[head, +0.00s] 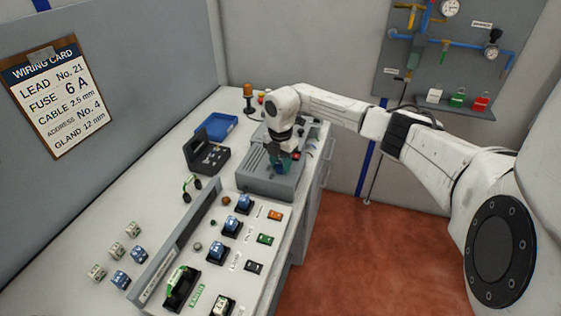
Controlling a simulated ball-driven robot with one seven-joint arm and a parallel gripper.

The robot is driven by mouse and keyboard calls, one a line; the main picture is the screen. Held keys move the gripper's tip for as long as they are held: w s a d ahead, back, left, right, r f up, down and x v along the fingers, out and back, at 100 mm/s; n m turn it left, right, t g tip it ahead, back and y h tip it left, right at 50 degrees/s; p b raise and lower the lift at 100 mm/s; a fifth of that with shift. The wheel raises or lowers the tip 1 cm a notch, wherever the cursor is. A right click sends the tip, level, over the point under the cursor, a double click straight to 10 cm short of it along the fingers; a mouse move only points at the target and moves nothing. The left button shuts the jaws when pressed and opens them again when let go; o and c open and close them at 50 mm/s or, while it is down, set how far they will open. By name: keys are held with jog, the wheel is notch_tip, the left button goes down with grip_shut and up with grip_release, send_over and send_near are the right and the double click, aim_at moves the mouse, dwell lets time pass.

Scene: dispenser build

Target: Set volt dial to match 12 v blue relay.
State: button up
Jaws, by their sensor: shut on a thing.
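My gripper (280,166) points down at the top of a grey ribbed box (262,181) on the bench. Its fingers are shut on a small part there, mostly hidden by the fingers and wrist. I cannot read a dial mark or scale. Blue relays (244,203) sit in dark sockets in a row on the sloping panel. Two loose blue-topped relays (120,280) lie at the left of the bench. Their voltage labels are too small to read.
Several pale loose relays (116,249) lie near the blue ones. A dark open case (205,155) and a blue tray (216,127) stand behind. A wiring card (58,100) hangs on the left wall. The red floor (350,250) right of the bench is clear.

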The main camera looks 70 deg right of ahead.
jog(key=shift+d+r, duration=0.1)
jog(key=o, duration=1)
notch_tip(320, 180, up, 11)
jog(key=b, duration=0.2)
jog(key=shift+b, duration=0.3)
jog(key=shift+f, duration=0.2)
